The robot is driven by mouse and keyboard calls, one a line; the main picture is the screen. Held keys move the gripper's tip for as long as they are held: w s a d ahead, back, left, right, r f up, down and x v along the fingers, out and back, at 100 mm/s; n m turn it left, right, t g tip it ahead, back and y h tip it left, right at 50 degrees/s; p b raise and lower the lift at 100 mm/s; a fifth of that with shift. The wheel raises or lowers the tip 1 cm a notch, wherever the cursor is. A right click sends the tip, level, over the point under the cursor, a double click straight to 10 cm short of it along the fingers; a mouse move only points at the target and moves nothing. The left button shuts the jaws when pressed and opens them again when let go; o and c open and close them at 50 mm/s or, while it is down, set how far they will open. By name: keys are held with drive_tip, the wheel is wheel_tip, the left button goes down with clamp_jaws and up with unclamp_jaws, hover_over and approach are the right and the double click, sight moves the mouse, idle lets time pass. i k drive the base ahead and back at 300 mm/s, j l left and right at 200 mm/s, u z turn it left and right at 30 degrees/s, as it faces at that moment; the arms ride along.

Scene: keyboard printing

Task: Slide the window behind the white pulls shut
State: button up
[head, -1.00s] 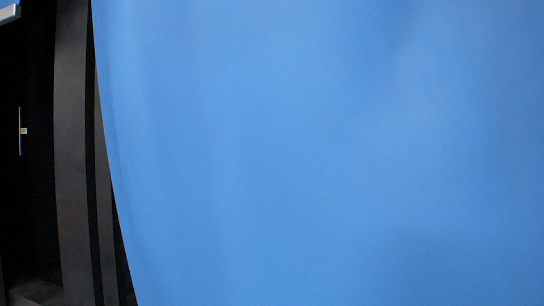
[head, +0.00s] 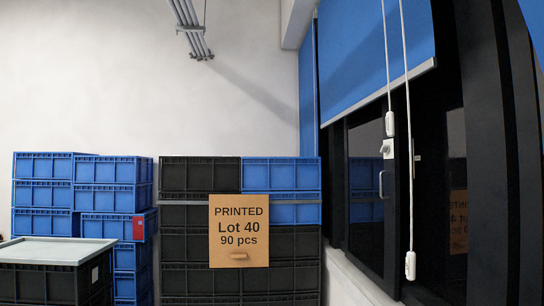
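Two white pulls hang on pale cords in front of the window at the right of the head view. The shorter pull (head: 389,124) hangs higher, and the longer pull (head: 410,265) hangs near the sill. Behind them is the dark-framed window (head: 364,222), with a slim handle (head: 382,184) and a small white latch-like piece (head: 387,149). Its glass mirrors blue crates. I cannot tell how far the window stands open. A blue blind (head: 375,50) covers the upper part. My gripper is not in view.
Blue crates (head: 45,195) and dark crates (head: 200,172) are stacked along the wall at left and centre. A cardboard sign (head: 239,230) reads "PRINTED Lot 40 90 pcs". A grey-lidded crate (head: 55,250) stands front left. A pale sill (head: 350,283) runs below the window.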

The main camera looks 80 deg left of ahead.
sight(372, 210)
drive_tip(key=u, duration=2.1)
drive_tip(key=i+j+z, duration=0.2)
drive_tip(key=i, duration=0.3)
drive_tip(key=i+j+z, duration=0.2)
drive_tip(key=i+j, duration=0.3)
